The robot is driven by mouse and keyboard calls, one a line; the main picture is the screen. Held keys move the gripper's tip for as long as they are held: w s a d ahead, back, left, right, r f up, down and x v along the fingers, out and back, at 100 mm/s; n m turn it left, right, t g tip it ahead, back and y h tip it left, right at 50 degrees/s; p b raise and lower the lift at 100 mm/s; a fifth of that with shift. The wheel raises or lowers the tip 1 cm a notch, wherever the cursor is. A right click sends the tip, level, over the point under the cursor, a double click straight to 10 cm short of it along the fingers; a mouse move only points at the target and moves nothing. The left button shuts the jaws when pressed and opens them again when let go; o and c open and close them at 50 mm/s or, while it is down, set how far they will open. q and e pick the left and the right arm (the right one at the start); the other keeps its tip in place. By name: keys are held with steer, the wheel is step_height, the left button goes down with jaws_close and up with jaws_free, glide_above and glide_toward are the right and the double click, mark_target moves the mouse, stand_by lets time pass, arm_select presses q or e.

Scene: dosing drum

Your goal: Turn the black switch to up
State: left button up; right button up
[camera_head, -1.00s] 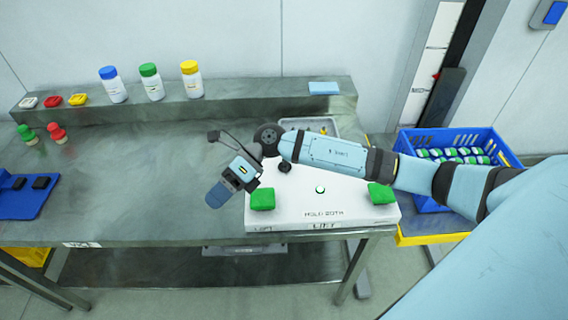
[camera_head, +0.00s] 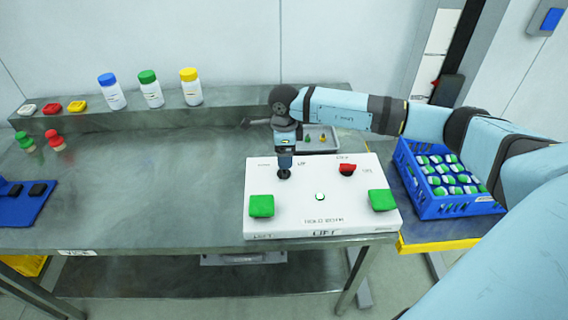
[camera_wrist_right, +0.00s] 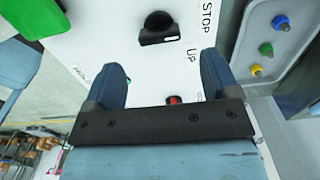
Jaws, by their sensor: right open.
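The black switch (camera_head: 284,174) is on the white control panel (camera_head: 320,208), at its back left, partly hidden by my right gripper in the head view. My right gripper (camera_head: 285,163) points down just over it. In the right wrist view the black switch (camera_wrist_right: 160,27) is a dark round knob with a white mark, lying beyond my right gripper's open fingers (camera_wrist_right: 162,68). Nothing is between the fingertips, and I see no contact. The words STOP and UP are printed beside the switch. My left gripper is not in view.
Green buttons (camera_head: 262,206) (camera_head: 382,200) and a red knob (camera_head: 347,169) are on the panel. A grey tray (camera_head: 318,147) with small coloured parts stands behind it. A blue crate (camera_head: 430,205) is to the right.

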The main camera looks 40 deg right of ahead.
step_height(320, 180, down, 6)
steer(key=shift+r, duration=0.1)
steer(key=c, duration=0.9)
steer(key=shift+m, duration=0.3)
steer(key=m, duration=0.3)
steer(key=shift+m+b, duration=0.35)
steer(key=shift+m, duration=2.25)
steer(key=shift+r, duration=0.1)
